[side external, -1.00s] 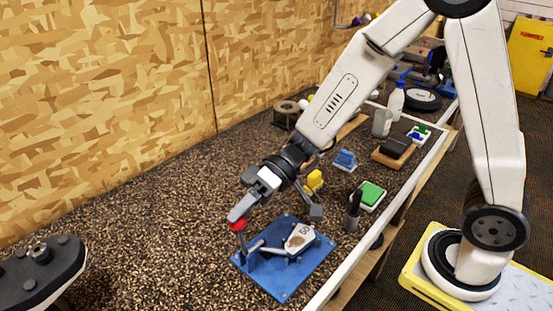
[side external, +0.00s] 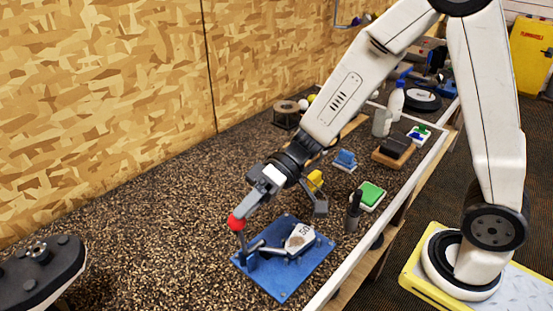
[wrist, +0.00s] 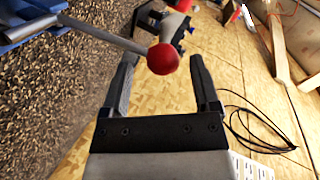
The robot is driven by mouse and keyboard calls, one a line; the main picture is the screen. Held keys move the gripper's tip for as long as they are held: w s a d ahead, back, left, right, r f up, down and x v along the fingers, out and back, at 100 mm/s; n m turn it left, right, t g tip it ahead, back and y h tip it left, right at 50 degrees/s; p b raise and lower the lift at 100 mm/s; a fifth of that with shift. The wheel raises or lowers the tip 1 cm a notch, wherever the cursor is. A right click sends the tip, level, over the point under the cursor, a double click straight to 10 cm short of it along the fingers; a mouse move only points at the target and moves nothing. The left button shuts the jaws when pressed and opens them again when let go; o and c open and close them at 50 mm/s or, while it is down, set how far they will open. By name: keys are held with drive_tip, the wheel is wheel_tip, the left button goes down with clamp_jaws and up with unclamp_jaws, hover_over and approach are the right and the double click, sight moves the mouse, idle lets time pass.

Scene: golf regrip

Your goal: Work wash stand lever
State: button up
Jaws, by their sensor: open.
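The wash stand is a blue plate (side external: 288,284) on the speckled bench, with a grey lever rising at its left end. The lever has a red ball knob (side external: 236,223). A white head marked "50" (side external: 300,237) lies on the stand. My gripper (side external: 240,215) is at the knob. In the wrist view, the red knob (wrist: 163,59) on its grey rod (wrist: 105,36) shows between the two open fingers, near their tips. Part of the blue stand (wrist: 30,22) shows at the upper left.
A green-topped block (side external: 371,194), a dark cup with tools (side external: 353,215) and a yellow object (side external: 315,180) stand behind the stand. A dark fixture (side external: 38,270) is at the far left. The bench left of the stand is clear.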

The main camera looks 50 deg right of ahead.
drive_tip(key=v, duration=0.6)
drive_tip(key=shift+d, duration=0.4)
drive_tip(key=shift+r, duration=0.1)
drive_tip(key=shift+s, duration=0.1)
drive_tip(key=s+d+f+h, duration=0.1)
drive_tip(key=f+h, duration=0.1)
drive_tip(key=s+d+f+m+g+h, duration=0.1)
drive_tip(key=s+d+f+h, duration=0.1)
drive_tip(key=s+d+f+m+g+h, duration=0.1)
drive_tip(key=s+f+h, duration=0.1)
drive_tip(key=shift+s+d+f+h, duration=0.2)
drive_tip(key=shift+d+f+h, duration=0.1)
drive_tip(key=shift+h, duration=0.1)
drive_tip(key=d+h, duration=0.1)
drive_tip(key=d+f+m+h, duration=0.1)
drive_tip(key=d+f+h, duration=0.1)
drive_tip(key=d, duration=0.1)
drive_tip(key=shift+s+m+t, duration=0.3)
drive_tip(key=shift+s+t, duration=0.1)
drive_tip(key=d+t+h, duration=0.1)
drive_tip(key=w+d+t+h, duration=0.1)
drive_tip(key=d+h, duration=0.1)
drive_tip(key=shift+d+f+m, duration=0.1)
drive_tip(key=shift+d+m, duration=0.05)
drive_tip(key=shift+m, duration=0.25)
drive_tip(key=shift+w+d+r+t+h, duration=0.3)
drive_tip(key=shift+w+d+t+h, duration=0.3)
drive_tip(key=shift+w+d+t, duration=0.1)
